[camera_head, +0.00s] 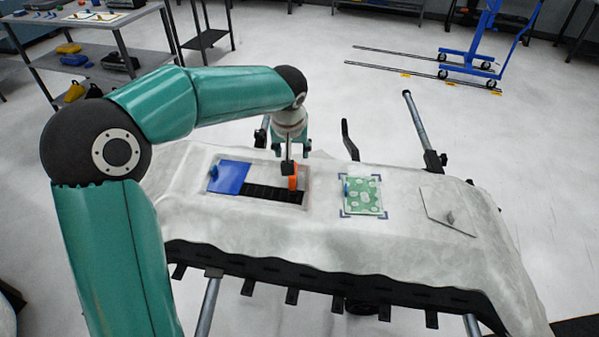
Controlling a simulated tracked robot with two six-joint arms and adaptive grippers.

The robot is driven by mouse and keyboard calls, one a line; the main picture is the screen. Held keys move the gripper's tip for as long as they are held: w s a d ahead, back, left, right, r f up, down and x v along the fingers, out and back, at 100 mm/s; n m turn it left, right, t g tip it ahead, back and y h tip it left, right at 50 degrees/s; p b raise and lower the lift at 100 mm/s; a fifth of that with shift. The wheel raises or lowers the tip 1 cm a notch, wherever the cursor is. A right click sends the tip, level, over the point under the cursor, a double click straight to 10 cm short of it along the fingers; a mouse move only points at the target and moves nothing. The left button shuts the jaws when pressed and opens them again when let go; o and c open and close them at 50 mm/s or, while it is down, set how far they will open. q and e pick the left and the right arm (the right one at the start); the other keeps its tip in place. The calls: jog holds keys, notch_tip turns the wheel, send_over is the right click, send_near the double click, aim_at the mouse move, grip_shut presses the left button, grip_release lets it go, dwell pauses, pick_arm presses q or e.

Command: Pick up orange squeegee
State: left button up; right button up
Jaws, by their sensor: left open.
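The orange squeegee (293,180) stands near the right end of a recessed tray (306,191) in the white covered surface. My left arm reaches over from the left, and its gripper (289,155) is right above and partly behind the squeegee. The gripper is open. Its fingers are small and partly hidden, so I cannot tell whether they touch the squeegee. My right gripper is not in view.
A blue sheet (229,178) covers the tray's left part, beside dark slots. A green patterned card (363,195) lies in corner marks to the right. A grey post (416,122) rises behind.

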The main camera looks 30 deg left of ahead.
pick_arm(q)
jog(key=x, duration=1)
jog(key=shift+w+f+p, duration=0.25)
jog(key=shift+f+p, duration=0.05)
jog(key=shift+f, duration=0.05)
jog(key=shift+w+a+f, duration=0.2)
jog(key=shift+a+f, duration=0.1)
jog(key=shift+f, duration=0.2)
jog(key=p+x, duration=0.1)
jog(key=x, duration=0.3)
jog(key=shift+w+a, duration=0.1)
jog(key=shift+a, duration=0.1)
jog(key=shift+c, duration=0.3)
grip_shut()
